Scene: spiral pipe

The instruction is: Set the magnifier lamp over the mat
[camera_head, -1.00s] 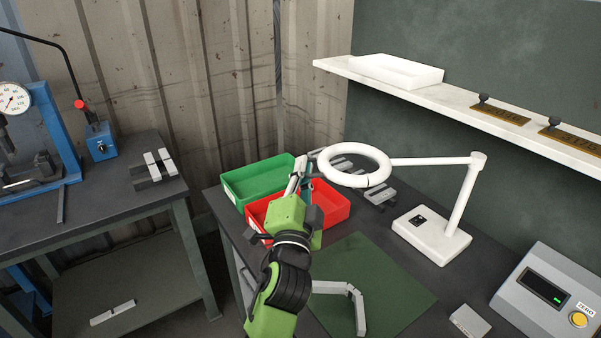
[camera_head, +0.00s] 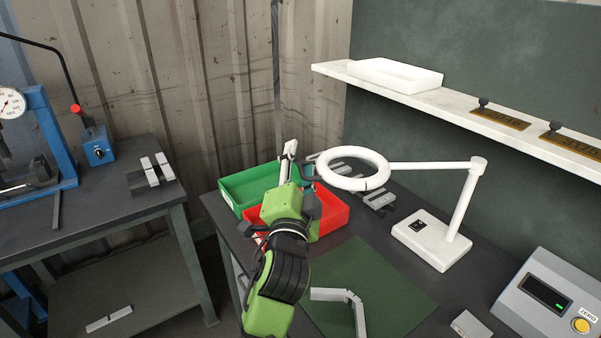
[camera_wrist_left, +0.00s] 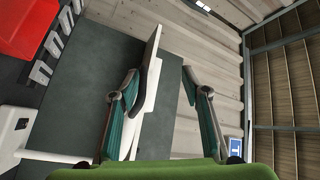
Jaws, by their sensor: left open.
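The white magnifier lamp stands on the dark bench, its base (camera_head: 432,239) at the right and its ring head (camera_head: 323,176) out to the left. The ring hangs near the grey parts and the red bin, beyond the far edge of the green mat (camera_head: 385,285). My left gripper (camera_head: 298,161) is open and empty, above the bins just left of the ring and apart from it. Its two spread fingers show in the left wrist view (camera_wrist_left: 160,75), with a white lamp part (camera_wrist_left: 15,135) at the lower left. My right gripper is not in view.
A green bin (camera_head: 232,205) and a red bin (camera_head: 330,215) stand at the bench's far left. A white angled piece (camera_head: 340,296) lies on the mat. A grey box with a display (camera_head: 548,295) stands at right. A white shelf (camera_head: 460,112) overhangs the back.

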